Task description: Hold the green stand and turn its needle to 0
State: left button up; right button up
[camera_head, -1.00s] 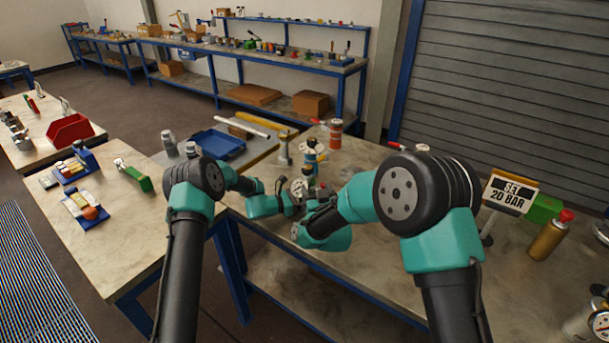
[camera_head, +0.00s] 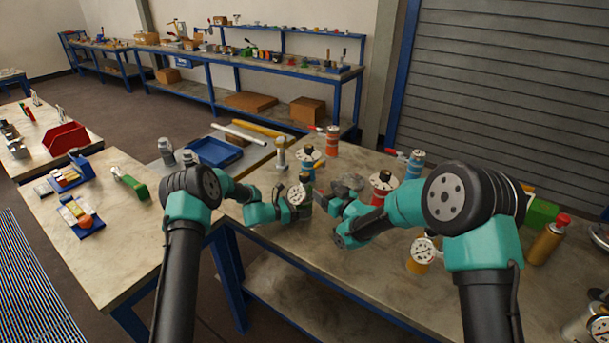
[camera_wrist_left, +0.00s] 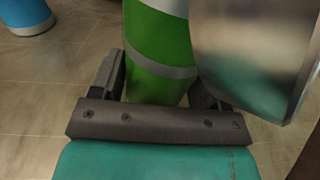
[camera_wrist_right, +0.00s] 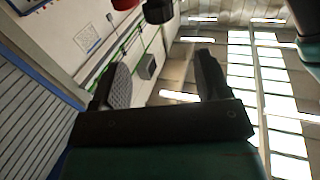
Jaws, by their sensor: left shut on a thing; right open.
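The green stand (camera_wrist_left: 160,65), a green cylinder with grey bands, stands between the jaws of my left gripper (camera_wrist_left: 158,85), which is shut on it. A large metal round body (camera_wrist_left: 252,50) is at its right in the left wrist view. In the head view its white dial (camera_head: 297,195) faces the camera beside my left gripper; the needle's reading is too small to tell. My right gripper (camera_head: 346,187) is open and empty, just right of the stand and apart from it.
A blue-orange stand (camera_head: 309,160) is behind the green one. A red stand (camera_head: 380,192) and a blue one (camera_head: 414,165) are behind my right arm. A yellow stand with a dial (camera_head: 424,252) is in front of it. The bench's front middle is clear.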

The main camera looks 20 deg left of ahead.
aim_at(308, 176)
jog(key=shift+x, duration=6.05)
jog(key=shift+f, duration=0.1)
jog(key=shift+c, duration=0.2)
jog(key=c, duration=0.9)
